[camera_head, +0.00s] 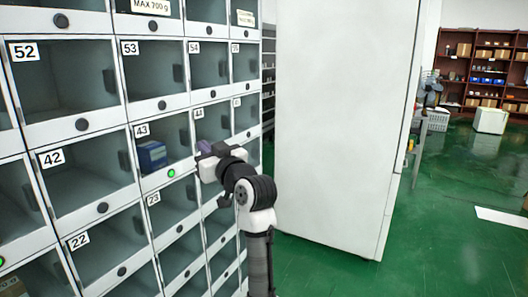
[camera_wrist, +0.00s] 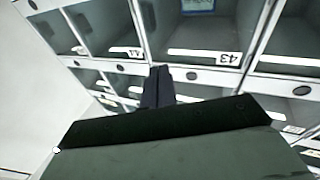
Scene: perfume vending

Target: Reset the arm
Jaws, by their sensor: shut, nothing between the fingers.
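My gripper (camera_head: 205,150) is in front of the locker wall, near compartments 43 and 44, in the head view. In the wrist view its fingers (camera_wrist: 160,76) are together and empty, with the locker fronts behind them. The arm bends up from the lower middle of the head view.
The locker wall (camera_head: 83,125) has numbered compartments with doors. Compartment 43 holds a blue box (camera_head: 152,156), which partly shows in the wrist view (camera_wrist: 198,5), and has a green light (camera_head: 171,173). A tall white panel (camera_head: 340,120) stands right of my arm. Green floor (camera_head: 450,210) is open farther right.

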